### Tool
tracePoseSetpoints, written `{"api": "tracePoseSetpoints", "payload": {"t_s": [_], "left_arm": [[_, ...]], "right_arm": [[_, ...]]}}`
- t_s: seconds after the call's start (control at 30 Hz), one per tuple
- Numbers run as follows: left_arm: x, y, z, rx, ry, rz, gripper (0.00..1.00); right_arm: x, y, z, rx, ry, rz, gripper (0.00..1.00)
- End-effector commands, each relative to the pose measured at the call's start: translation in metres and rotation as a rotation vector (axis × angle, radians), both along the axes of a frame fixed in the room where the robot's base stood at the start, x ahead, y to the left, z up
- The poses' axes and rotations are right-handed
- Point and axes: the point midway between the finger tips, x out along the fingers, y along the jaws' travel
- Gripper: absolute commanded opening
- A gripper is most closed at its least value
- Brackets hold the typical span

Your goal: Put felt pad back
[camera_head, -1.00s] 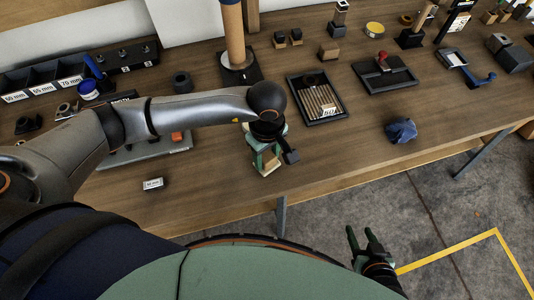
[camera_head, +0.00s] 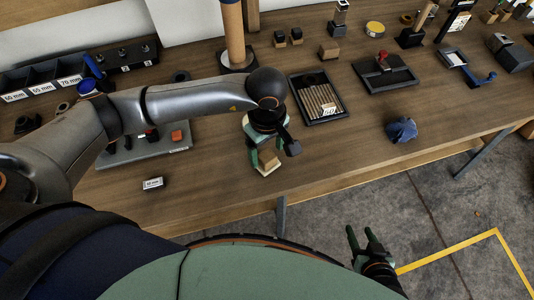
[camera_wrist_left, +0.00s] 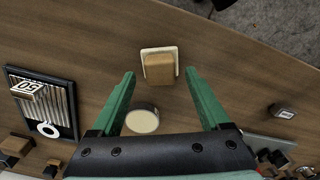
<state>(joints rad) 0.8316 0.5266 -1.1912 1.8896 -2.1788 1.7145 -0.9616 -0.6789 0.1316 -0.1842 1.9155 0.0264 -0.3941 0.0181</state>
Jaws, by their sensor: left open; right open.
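A tan wooden block (camera_head: 268,158) sits on a thin cream square pad (camera_head: 268,170) near the table's front edge. In the left wrist view the block (camera_wrist_left: 159,69) covers most of the pad (camera_wrist_left: 146,50), whose cream rim shows around it. I cannot tell whether the two are joined. My left gripper (camera_wrist_left: 161,73) is open, with its green fingers on either side of the block and apart from it. My right gripper (camera_head: 361,234) is open and empty over the floor.
A crumpled blue cloth (camera_head: 401,130) lies farther right. A small labelled block (camera_head: 153,184) is at the left front. A wooden post (camera_head: 233,35) stands behind. Bare wood lies along the front edge.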

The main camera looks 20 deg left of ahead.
Motion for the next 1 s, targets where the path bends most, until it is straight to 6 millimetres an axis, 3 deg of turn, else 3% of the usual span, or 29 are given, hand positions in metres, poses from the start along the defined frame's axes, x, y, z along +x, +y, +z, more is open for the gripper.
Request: {"api": "tracePoseSetpoints", "payload": {"t_s": [0.2, 0.4, 0.6, 1.0], "left_arm": [[0.001, 0.000, 0.049, 0.000, -0.006, 0.000, 0.79], [0.001, 0.000, 0.081, -0.001, -0.003, 0.000, 0.79], [0.000, 0.000, 0.092, 0.000, 0.000, 0.000, 0.79], [0.000, 0.000, 0.092, 0.001, 0.001, 0.000, 0.79]], "right_arm": [[0.000, 0.000, -0.006, 0.000, 0.001, 0.000, 0.50], [0.000, 0.000, -0.009, 0.000, 0.001, 0.000, 0.50], [0.000, 0.000, -0.010, 0.000, 0.001, 0.000, 0.50], [0.000, 0.000, -0.010, 0.000, 0.002, 0.000, 0.50]]}}
